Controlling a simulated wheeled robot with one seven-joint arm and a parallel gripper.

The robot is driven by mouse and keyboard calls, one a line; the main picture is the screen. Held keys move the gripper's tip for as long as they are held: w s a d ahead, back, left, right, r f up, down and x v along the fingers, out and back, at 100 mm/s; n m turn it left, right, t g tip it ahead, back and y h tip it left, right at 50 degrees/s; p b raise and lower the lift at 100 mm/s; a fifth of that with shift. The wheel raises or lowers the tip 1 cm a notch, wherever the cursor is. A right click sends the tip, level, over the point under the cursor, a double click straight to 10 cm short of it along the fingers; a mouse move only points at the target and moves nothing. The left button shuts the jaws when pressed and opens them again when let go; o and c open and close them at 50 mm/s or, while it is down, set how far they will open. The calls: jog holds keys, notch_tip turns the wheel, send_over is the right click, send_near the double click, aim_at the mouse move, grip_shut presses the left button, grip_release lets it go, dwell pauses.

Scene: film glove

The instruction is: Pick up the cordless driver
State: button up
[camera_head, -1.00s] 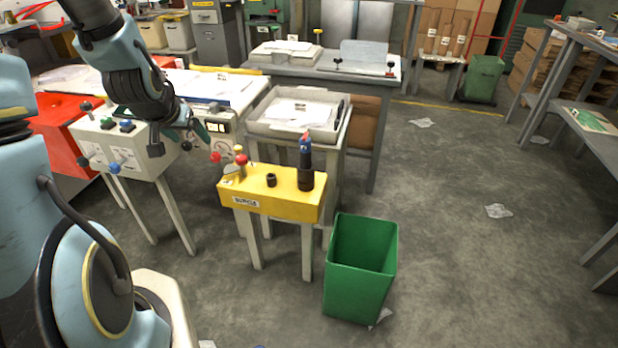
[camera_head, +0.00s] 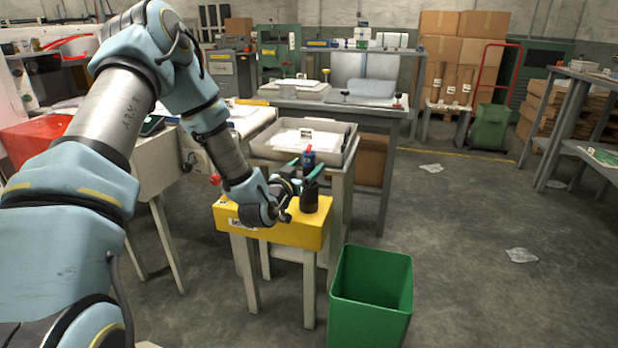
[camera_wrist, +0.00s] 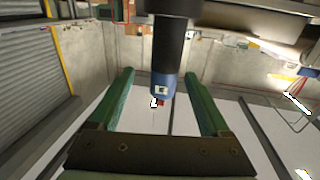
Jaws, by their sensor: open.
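The cordless driver (camera_head: 309,157), blue and black with a bit of red, stands upright in a dark round holder (camera_head: 309,199) on the right end of a yellow stand. My gripper (camera_head: 304,171), with green fingers, is at the driver's upper part and partly hides it. In the wrist view, the driver's blue end (camera_wrist: 163,86) lies between the two open fingers, with a gap visible on each side. The fingers are not closed on it.
The yellow stand (camera_head: 285,232) has a label on its front, largely behind my wrist. A green bin (camera_head: 371,290) stands on the floor at front right. A grey tray (camera_head: 340,147) with papers is behind the stand. The floor to the right is mostly open.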

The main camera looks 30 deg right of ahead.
jog(key=shift+w+f+p+x, duration=0.1)
jog(key=shift+f+p+x, duration=0.1)
jog(key=shift+x, duration=1.35)
jog(key=shift+w+f+p+x, duration=0.1)
jog(key=shift+f+p+x, duration=0.1)
jog(key=shift+x, duration=1.3)
jog(key=shift+a, duration=0.15)
jog(key=shift+c, duration=0.2)
jog(key=shift+r, duration=0.1)
grip_shut()
